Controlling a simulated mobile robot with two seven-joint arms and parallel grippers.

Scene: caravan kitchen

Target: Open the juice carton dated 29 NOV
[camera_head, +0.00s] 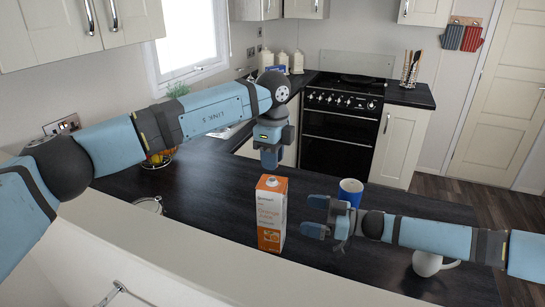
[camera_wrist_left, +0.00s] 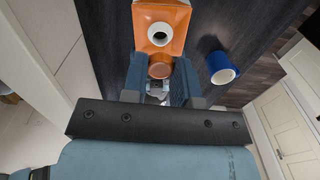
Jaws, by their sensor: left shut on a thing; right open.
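One juice carton (camera_head: 271,213), white and orange, stands upright on the dark counter. I cannot read a date on it. In the left wrist view its orange top (camera_wrist_left: 177,18) shows a white, uncapped spout (camera_wrist_left: 160,34). My left gripper (camera_head: 269,160) is above the carton, pointing down. In the left wrist view it is shut on an orange cap (camera_wrist_left: 160,67), which is apart from the spout. My right gripper (camera_head: 314,216) is open and empty, just right of the carton, with its fingers towards it.
A blue mug (camera_head: 350,190) stands behind my right gripper; it also shows in the left wrist view (camera_wrist_left: 222,67). A white mug (camera_head: 428,264) is below my right arm. A fruit basket (camera_head: 158,158) stands at the left. The counter (camera_head: 215,200) left of the carton is mostly clear.

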